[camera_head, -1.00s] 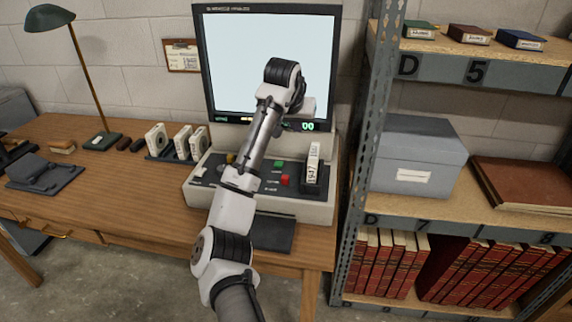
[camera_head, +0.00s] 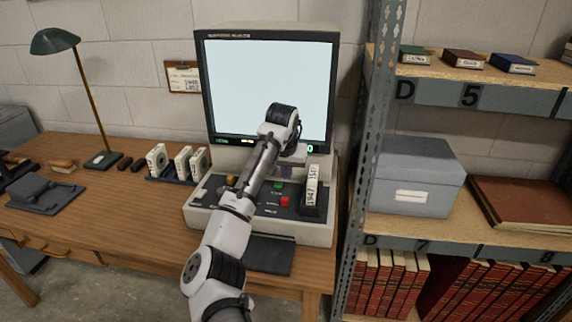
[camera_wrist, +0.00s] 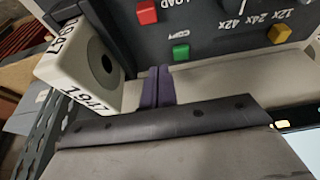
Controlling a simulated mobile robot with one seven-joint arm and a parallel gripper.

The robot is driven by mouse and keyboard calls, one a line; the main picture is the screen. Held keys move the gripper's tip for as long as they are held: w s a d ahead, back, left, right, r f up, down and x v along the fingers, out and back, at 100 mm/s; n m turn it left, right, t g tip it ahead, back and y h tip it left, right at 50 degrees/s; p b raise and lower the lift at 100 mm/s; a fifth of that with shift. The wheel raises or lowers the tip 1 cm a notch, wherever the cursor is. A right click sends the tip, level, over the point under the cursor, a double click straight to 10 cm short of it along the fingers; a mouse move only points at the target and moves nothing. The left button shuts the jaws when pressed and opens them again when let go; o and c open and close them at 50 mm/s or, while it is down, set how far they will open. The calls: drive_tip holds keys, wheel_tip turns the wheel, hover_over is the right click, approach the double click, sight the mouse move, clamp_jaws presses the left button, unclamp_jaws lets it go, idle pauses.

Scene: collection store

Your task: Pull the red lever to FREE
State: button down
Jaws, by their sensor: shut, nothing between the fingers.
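The red lever (camera_head: 285,201) shows as a small red knob on the sloping control panel of the reader, left of a white labelled cartridge. In the wrist view the red knob (camera_wrist: 147,11) is at the top edge, beside the word LOAD. I cannot read FREE anywhere. My gripper (camera_head: 284,173) is over the back of the panel, partly hidden by my wrist. In the wrist view its purple fingers (camera_wrist: 157,72) are together and empty. They point towards the panel, near the green button (camera_wrist: 181,52), apart from the red knob.
The cartridge (camera_head: 312,187) marked 1947 stands close right of the red knob. A yellow knob (camera_wrist: 279,35) is on the panel's other side. The large screen (camera_head: 268,85) rises behind. A metal shelf post (camera_head: 372,130) stands right. Bare desk (camera_head: 130,225) lies left.

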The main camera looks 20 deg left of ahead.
sight(285, 202)
drive_tip(key=p+x, duration=0.1)
drive_tip(key=x, duration=0.2)
drive_tip(key=shift+w+f, duration=0.15)
drive_tip(key=shift+f, duration=0.6)
drive_tip(key=s, duration=0.1)
drive_tip(key=s+p, duration=0.1)
drive_tip(key=s, duration=0.1)
drive_tip(key=shift+d, duration=0.25)
drive_tip(key=shift+s+d+f, duration=0.1)
drive_tip(key=shift+s+d, duration=0.1)
drive_tip(key=shift+s, duration=0.1)
